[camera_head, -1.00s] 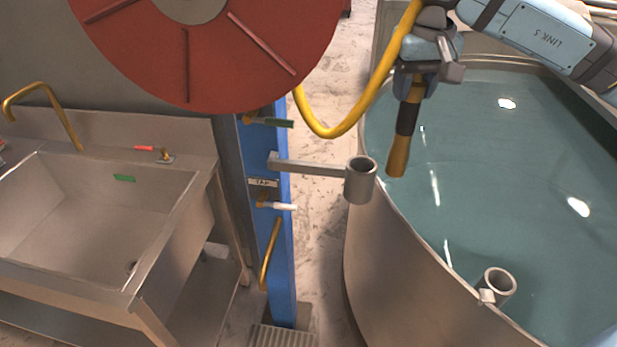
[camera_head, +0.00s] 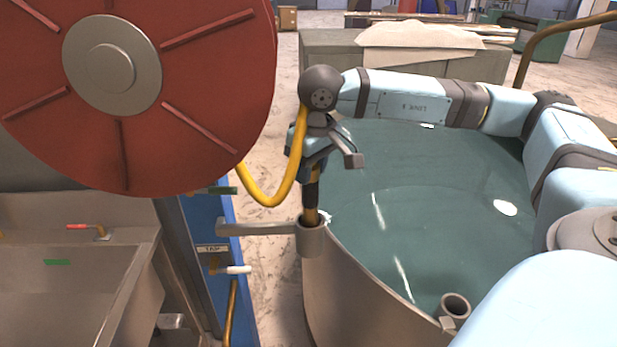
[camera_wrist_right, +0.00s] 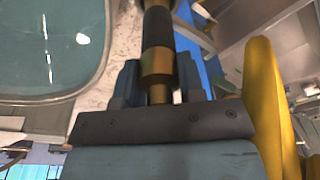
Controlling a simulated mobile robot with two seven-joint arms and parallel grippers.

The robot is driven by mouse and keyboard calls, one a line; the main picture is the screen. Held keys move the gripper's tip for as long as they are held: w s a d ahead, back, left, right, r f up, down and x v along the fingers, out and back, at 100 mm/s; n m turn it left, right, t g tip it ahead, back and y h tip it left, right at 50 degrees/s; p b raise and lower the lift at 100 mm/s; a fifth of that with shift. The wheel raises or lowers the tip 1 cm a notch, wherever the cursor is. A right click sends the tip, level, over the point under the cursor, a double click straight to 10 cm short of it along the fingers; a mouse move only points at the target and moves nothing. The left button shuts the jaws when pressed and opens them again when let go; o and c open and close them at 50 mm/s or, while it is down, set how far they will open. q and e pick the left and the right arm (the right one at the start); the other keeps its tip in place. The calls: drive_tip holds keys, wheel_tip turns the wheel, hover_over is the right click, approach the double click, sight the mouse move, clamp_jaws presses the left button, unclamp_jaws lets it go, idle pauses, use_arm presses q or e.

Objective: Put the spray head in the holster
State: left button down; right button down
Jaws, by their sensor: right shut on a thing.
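The spray head (camera_head: 312,200) is a brass wand with a black grip, joined to a yellow hose. My right gripper (camera_head: 311,172) is shut on it and holds it upright, pointing down. The holster (camera_head: 310,240) is a grey open cup on an arm from the blue post. In the head view the spray head's lower end meets the cup's mouth and its tip is hidden there. The right wrist view shows the spray head (camera_wrist_right: 157,60) between the fingers; I cannot make out the cup there. My left gripper is not in view.
The yellow hose (camera_head: 262,200) hangs in a loop from the red reel (camera_head: 190,100). A large tank of water (camera_head: 440,200) stands to the right, with another grey cup (camera_head: 453,307) on its rim. A steel sink (camera_head: 75,270) is at left.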

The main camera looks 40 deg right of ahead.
drive_tip(key=shift+f, duration=1.45)
drive_tip(key=c, duration=0.7)
unclamp_jaws()
drive_tip(key=shift+r, duration=0.1)
drive_tip(key=shift+c, duration=0.2)
drive_tip(key=shift+r, duration=0.1)
drive_tip(key=r, duration=0.3)
drive_tip(key=s+r+b, duration=0.1)
drive_tip(key=r, duration=0.3)
drive_tip(key=r+b, duration=0.1)
drive_tip(key=r, duration=0.2)
drive_tip(key=shift+s+r, duration=0.25)
drive_tip(key=shift+r, duration=0.1)
drive_tip(key=shift+s+r, duration=0.15)
drive_tip(key=shift+r, duration=0.55)
